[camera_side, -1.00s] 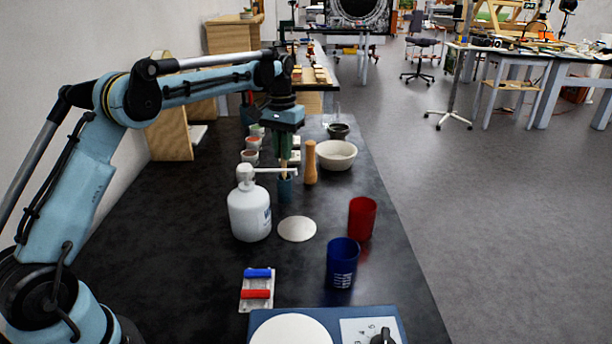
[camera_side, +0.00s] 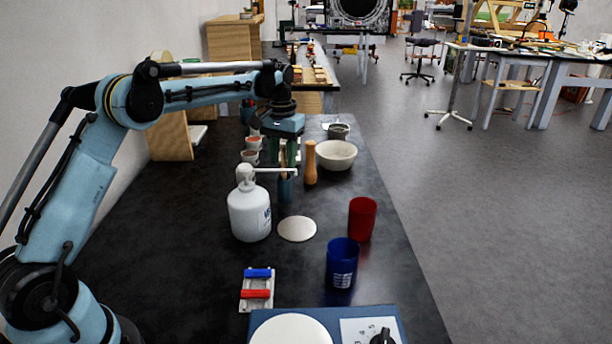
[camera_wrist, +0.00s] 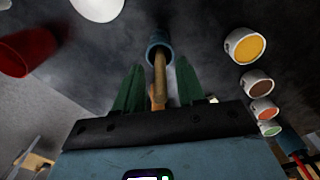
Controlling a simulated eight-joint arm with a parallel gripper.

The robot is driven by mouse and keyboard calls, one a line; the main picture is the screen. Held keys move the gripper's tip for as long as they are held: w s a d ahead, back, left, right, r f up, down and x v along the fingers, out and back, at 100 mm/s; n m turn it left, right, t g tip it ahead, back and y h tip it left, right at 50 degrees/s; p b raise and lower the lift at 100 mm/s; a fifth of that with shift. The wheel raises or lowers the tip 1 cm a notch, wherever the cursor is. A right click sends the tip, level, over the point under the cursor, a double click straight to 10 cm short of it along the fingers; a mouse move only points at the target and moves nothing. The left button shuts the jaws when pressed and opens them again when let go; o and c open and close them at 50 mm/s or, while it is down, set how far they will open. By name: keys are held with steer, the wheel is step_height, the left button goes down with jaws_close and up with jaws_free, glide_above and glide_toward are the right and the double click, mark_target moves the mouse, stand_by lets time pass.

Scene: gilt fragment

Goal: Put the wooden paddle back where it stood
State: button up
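My gripper (camera_side: 288,163) points down over a small teal cup (camera_side: 286,188) behind the white bottle. In the wrist view my two green fingers (camera_wrist: 160,66) are spread, with a gap on each side of the wooden paddle (camera_wrist: 160,78). The paddle's shaft runs between the fingers, and its far end is in the mouth of the teal cup (camera_wrist: 158,42). In the side view the paddle is mostly hidden by the fingers. I cannot tell whether its lower end rests on the cup's bottom.
The white bottle (camera_side: 250,212) has a spout reaching close to the cup. A wooden pestle-like piece (camera_side: 311,164) and a white bowl (camera_side: 337,154) stand just right. Small paint pots (camera_side: 250,157) stand left. A red cup (camera_side: 362,218) and blue cup (camera_side: 342,264) stand nearer the camera.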

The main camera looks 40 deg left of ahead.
steer(key=shift+r, duration=0.15)
step_height(320, 180, up, 11)
steer(key=shift+w+r, duration=0.1)
steer(key=s+d+r+m+t, duration=0.2)
steer(key=s+d+r+t, duration=0.25)
steer(key=s+d, duration=0.35)
steer(key=s+d+f+t, duration=0.1)
steer(key=s+d+f, duration=0.1)
steer(key=s+f, duration=0.4)
steer(key=s+d+f+m+t, duration=0.1)
steer(key=s+d+f, duration=0.1)
steer(key=s+f, duration=0.4)
steer(key=s, duration=0.3)
steer(key=shift+s+d+f+m+t, duration=0.25)
steer(key=shift+d+m+t, duration=0.05)
steer(key=shift+d+t, duration=0.05)
stand_by(0.9)
